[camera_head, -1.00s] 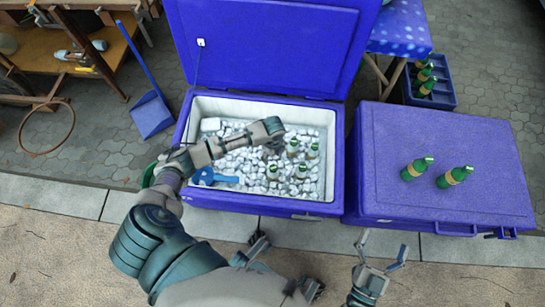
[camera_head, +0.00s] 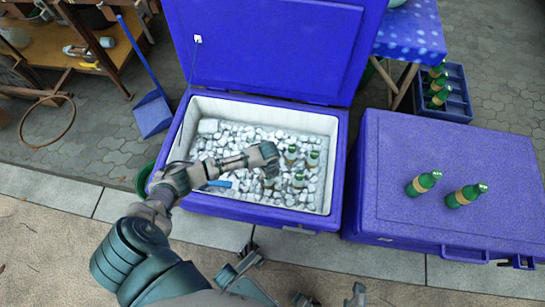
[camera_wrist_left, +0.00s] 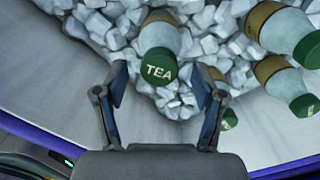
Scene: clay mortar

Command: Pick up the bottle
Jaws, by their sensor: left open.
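A green-capped bottle marked TEA (camera_wrist_left: 160,64) stands in the ice of the open blue cooler (camera_head: 189,124). In the left wrist view its cap lies between the fingertips of my left gripper (camera_wrist_left: 160,82), which is open; I cannot tell whether they touch it. In the head view the left wrist hangs over the cooler and mostly hides this bottle (camera_head: 268,183) and the fingers. More bottles stand close by in the ice, such as one (camera_head: 313,158) to the right. A small grey part at the bottom edge (camera_head: 355,296) may be my right gripper's tip.
The cooler's lid (camera_head: 270,45) stands open behind. A closed blue cooler (camera_head: 440,160) to the right carries two bottles (camera_head: 424,182), (camera_head: 466,194). A blue crate (camera_head: 456,101) with bottles is behind it. A blue dustpan (camera_head: 152,115) stands left.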

